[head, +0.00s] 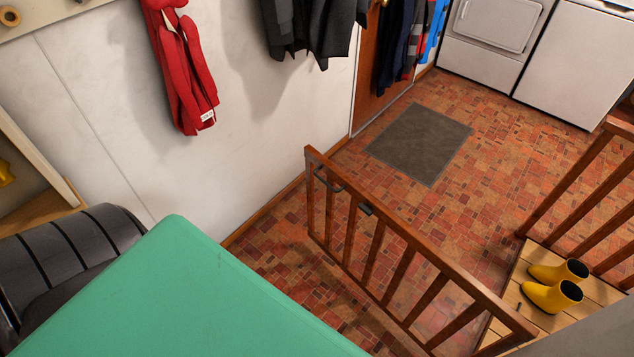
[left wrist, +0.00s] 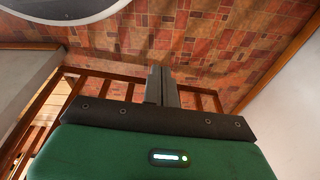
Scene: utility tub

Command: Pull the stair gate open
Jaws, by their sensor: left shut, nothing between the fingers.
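The stair gate (head: 415,245) is brown wood with upright bars. It runs from near the white wall down to the lower right of the head view. A dark handle (head: 328,184) is on its upper part near the left end post, and a small black fitting (head: 365,209) sits under the top rail. In the left wrist view the gate's bars (left wrist: 92,88) lie beyond my left gripper (left wrist: 162,72). Its dark fingers are together and empty, pointing toward the gate; I cannot tell whether they touch it. My right gripper is in neither view.
The white wall (head: 110,90) with a red garment (head: 182,70) is at left. A grey mat (head: 420,143) lies on the brick-patterned floor beyond the gate. Yellow boots (head: 553,296) stand on boards at right. The floor between mat and gate is clear.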

